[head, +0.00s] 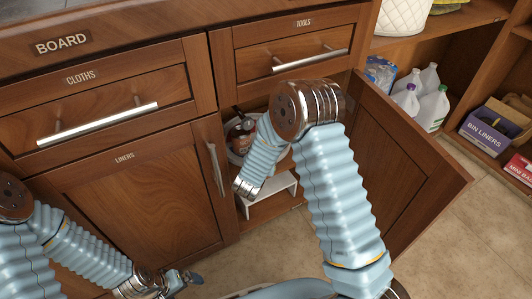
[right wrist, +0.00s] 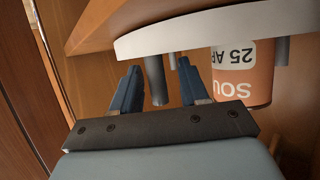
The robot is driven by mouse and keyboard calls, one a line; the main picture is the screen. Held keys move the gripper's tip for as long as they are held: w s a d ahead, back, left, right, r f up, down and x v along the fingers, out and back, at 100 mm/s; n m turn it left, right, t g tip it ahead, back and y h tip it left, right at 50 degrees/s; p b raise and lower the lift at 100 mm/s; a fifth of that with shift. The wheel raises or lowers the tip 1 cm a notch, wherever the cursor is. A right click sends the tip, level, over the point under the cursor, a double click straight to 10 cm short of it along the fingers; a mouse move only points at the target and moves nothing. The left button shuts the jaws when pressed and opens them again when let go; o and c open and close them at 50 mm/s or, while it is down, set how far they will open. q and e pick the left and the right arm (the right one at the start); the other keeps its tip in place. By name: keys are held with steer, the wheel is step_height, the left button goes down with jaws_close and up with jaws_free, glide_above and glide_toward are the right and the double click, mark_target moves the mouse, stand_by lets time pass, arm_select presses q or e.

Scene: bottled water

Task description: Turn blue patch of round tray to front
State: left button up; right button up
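The round tray (head: 235,158) is inside the open lower cupboard in the head view, mostly hidden behind my right arm. In the right wrist view, which looks upside down, its pale curved rim (right wrist: 200,32) crosses the top. A dark grey peg (right wrist: 155,80) at the rim sits between the spread fingers of my right gripper (right wrist: 158,88). The fingers are open, with a gap on each side of the peg. The blue patch does not show. My left gripper (head: 184,279) is low at the left in the head view, outside the cupboard; its fingers are too small to read.
An orange soup can (right wrist: 243,75) stands on the tray beside the peg, with another peg (right wrist: 282,50) beyond it. A white stand (head: 282,186) is low in the cupboard. The open door (head: 400,160) stands to the right of my right arm. Shelves with jugs (head: 432,107) are farther right.

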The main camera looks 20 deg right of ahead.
steer(key=shift+r, duration=0.1)
steer(key=p+v, duration=0.1)
steer(key=v, duration=1.2)
steer(key=shift+s+a, duration=0.25)
steer(key=shift+s, duration=0.05)
